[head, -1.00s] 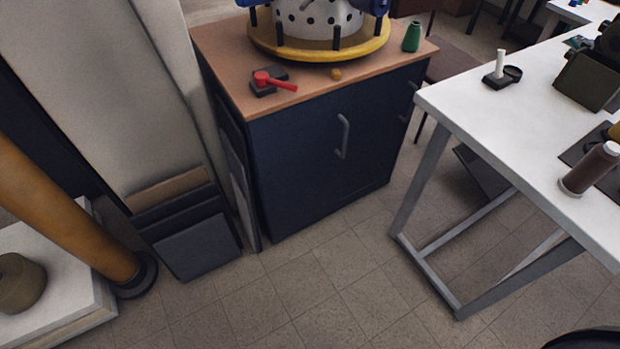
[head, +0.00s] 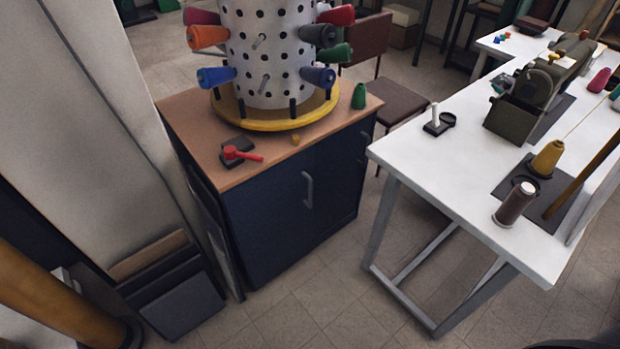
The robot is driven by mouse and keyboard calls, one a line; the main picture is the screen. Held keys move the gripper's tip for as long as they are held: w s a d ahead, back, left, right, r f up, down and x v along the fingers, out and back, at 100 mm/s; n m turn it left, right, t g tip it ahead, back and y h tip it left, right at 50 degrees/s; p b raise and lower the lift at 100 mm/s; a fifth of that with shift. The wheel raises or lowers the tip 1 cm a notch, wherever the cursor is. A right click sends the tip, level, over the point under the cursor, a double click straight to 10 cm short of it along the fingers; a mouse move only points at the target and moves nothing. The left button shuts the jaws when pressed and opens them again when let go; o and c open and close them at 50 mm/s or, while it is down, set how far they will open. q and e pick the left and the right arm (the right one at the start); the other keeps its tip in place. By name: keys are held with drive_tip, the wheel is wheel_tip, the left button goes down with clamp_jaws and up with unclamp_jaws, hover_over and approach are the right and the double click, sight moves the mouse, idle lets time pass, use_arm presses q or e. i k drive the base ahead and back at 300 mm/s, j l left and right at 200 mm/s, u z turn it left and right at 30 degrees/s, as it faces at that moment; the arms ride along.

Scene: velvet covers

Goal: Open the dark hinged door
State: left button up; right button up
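The dark hinged door (head: 278,205) is the navy front of a cabinet with a wooden top (head: 190,118). It stands shut in the middle of the head view. A grey vertical bar handle (head: 308,190) sits on its face, right of centre. A second grey handle (head: 363,146) shows at the cabinet's right side. Neither of my grippers is in the head view, so their states are hidden.
A perforated thread drum (head: 268,55) with coloured spools stands on the cabinet top. A white table (head: 450,185) with grey legs stands at the right. Dark panels (head: 178,300) lean at the left. Tiled floor (head: 315,305) before the cabinet is clear.

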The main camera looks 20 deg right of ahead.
sight(270, 213)
drive_tip(key=i+l, duration=0.25)
drive_tip(key=i, duration=0.15)
drive_tip(key=i+l, duration=0.2)
drive_tip(key=i, duration=0.2)
drive_tip(key=i+l, duration=0.25)
drive_tip(key=i, duration=0.1)
